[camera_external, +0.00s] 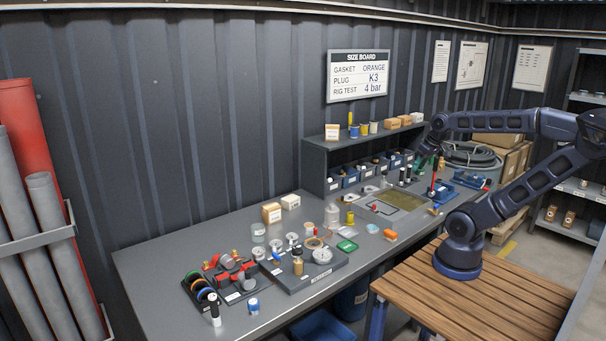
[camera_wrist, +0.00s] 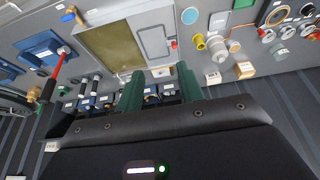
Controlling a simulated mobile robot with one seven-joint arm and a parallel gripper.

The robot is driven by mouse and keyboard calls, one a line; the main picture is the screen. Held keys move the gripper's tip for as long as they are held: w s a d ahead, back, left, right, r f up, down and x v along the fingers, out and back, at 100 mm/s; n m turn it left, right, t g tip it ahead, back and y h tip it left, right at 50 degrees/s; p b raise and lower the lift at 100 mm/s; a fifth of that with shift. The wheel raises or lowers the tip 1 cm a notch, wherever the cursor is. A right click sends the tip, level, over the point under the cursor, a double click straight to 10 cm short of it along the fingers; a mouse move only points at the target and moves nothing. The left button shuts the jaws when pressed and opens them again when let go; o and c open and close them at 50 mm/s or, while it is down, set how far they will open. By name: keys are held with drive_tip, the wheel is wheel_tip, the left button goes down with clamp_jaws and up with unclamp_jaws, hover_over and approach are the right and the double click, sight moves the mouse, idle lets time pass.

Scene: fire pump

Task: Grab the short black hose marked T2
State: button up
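Two short black upright pieces with pale bands, possibly hoses, stand near the small bins at the back of the bench (camera_external: 402,176). In the wrist view they show left of my fingers (camera_wrist: 96,86). Their marks are too small to read, so I cannot tell which is T2. My gripper (camera_wrist: 160,88) is open, its two green fingers apart with nothing seen between them. In the external view my gripper (camera_external: 428,148) hangs above the back right of the bench, above and to the right of the black pieces.
A shelf (camera_external: 318,140) with a row of blue bins (camera_external: 350,180) stands behind. A blue pump with a red lever (camera_wrist: 42,52) stands to the right in the external view.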

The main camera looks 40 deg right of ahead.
drive_tip(key=shift+o, duration=1.2)
